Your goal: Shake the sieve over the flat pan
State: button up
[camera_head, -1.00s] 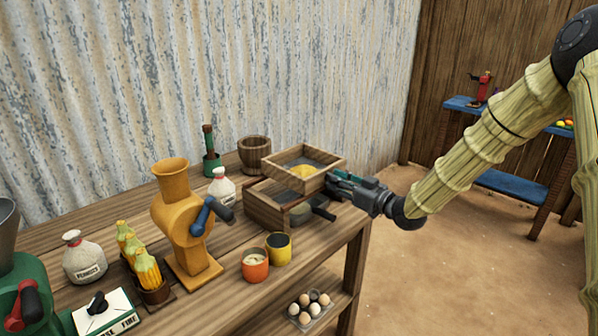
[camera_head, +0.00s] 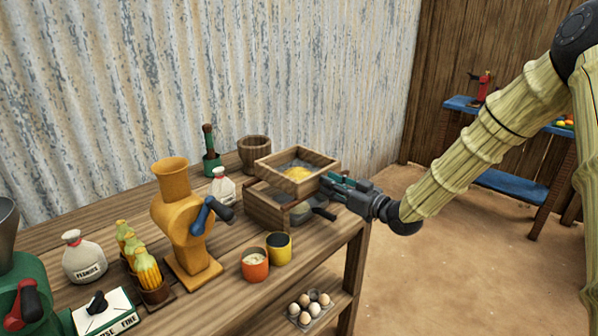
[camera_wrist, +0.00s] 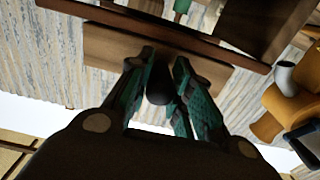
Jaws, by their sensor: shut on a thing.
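The sieve (camera_head: 327,167) is a square wooden frame with a grey mesh and a small yellow heap (camera_head: 298,173) on it. My gripper (camera_head: 327,182) is shut on the sieve at its near right side and holds it up, slightly tilted. In the wrist view the fingers (camera_wrist: 160,85) close on a dark handle in front of a wooden side. Below the sieve stands an open wooden box (camera_head: 268,209) on the table. A dark pan with a handle (camera_head: 322,212) shows at the box's front; most of it is hidden.
An orange mill (camera_head: 178,215) with a blue crank stands left of the box. An orange cup (camera_head: 255,265) and a yellow cup (camera_head: 279,249) stand in front. Eggs (camera_head: 310,306) sit on the lower shelf.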

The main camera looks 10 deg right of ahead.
jog(key=o, duration=1)
jog(key=shift+f, duration=0.1)
jog(key=shift+c, duration=0.2)
jog(key=shift+s+d, duration=0.1)
jog(key=shift+d, duration=0.05)
jog(key=p+v, duration=0.2)
jog(key=v, duration=0.5)
jog(key=shift+s+d, duration=0.25)
jog(key=shift+s, duration=0.05)
